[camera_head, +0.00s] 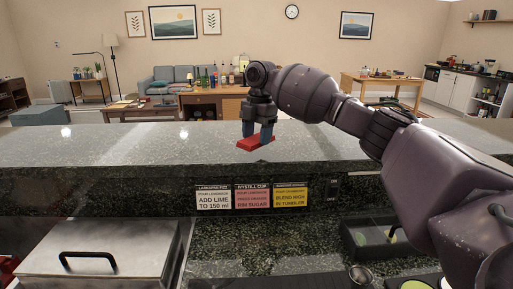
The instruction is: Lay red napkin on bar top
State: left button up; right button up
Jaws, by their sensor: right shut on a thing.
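The red napkin (254,143) looks like a small flat red block. My right gripper (257,134) points down and is shut on it. The napkin is right at or just above the grey speckled bar top (120,146); I cannot tell whether it touches. My right arm comes in from the right, over the bar top. My left gripper is not in view.
The bar top is bare to the left of the napkin. Below its front edge hang several recipe cards (252,197). A steel lid with a black handle (90,261) is at the lower left. A dark tray (375,240) is at the lower right.

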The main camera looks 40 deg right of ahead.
aim_at(257, 137)
notch_tip(257, 137, down, 4)
jog(key=shift+r, duration=0.1)
jog(key=o, duration=0.9)
jog(key=r, duration=0.4)
jog(key=d+r, duration=0.1)
jog(key=r, duration=0.7)
jog(key=shift+w+d+p, duration=0.2)
jog(key=shift+p, duration=0.1)
jog(key=shift+s+f, duration=0.1)
